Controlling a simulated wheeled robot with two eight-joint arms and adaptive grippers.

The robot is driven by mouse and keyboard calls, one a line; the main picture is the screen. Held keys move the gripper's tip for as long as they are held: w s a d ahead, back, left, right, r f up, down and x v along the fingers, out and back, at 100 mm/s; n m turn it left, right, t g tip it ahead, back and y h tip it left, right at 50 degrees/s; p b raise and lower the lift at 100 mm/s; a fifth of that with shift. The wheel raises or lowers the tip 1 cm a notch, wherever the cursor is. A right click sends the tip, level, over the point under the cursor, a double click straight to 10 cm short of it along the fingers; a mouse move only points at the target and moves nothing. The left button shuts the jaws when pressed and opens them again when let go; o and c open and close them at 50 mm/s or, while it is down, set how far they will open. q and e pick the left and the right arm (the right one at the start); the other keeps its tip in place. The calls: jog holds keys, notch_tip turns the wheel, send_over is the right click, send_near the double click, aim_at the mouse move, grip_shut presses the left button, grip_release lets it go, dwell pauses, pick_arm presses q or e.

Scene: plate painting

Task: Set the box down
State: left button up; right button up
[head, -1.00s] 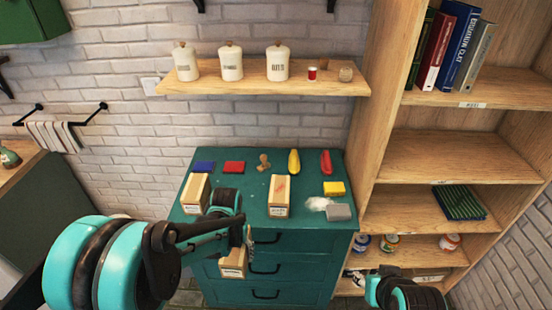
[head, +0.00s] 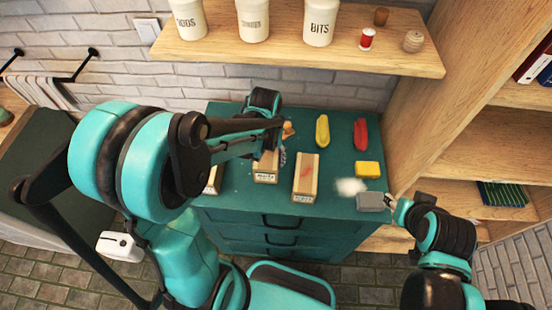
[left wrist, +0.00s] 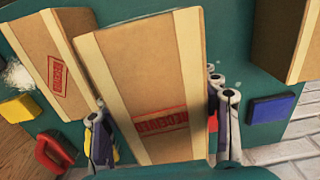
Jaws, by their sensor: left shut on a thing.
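My left gripper (head: 278,140) is shut on a light wooden box (head: 265,170), between the two other boxes over the teal cabinet top (head: 335,207). In the left wrist view, the held box (left wrist: 150,75), with a red stamp, fills the middle between the gripper's fingers (left wrist: 165,128). I cannot tell whether its underside touches the top. A second box (head: 306,178) stands to its right. A third box (head: 213,180) is at the left, mostly hidden by my left arm. My right gripper (head: 393,202) is at the cabinet's right edge, by a grey block (head: 371,202); its jaw state is unclear.
A yellow piece (head: 322,131), a red piece (head: 361,134), a yellow block (head: 367,168) and white fluff (head: 349,186) lie on the right of the top. A blue block (left wrist: 271,108) shows in the left wrist view. A shelf with canisters (head: 318,22) hangs above.

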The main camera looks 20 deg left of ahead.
pick_arm(q)
jog(key=shift+f+b, duration=0.85)
jog(key=shift+f, duration=2.3)
jog(key=shift+f, duration=0.1)
jog(key=o, duration=1.2)
jog(key=shift+f, duration=0.1)
jog(key=shift+c, duration=0.2)
jog(key=o, duration=0.4)
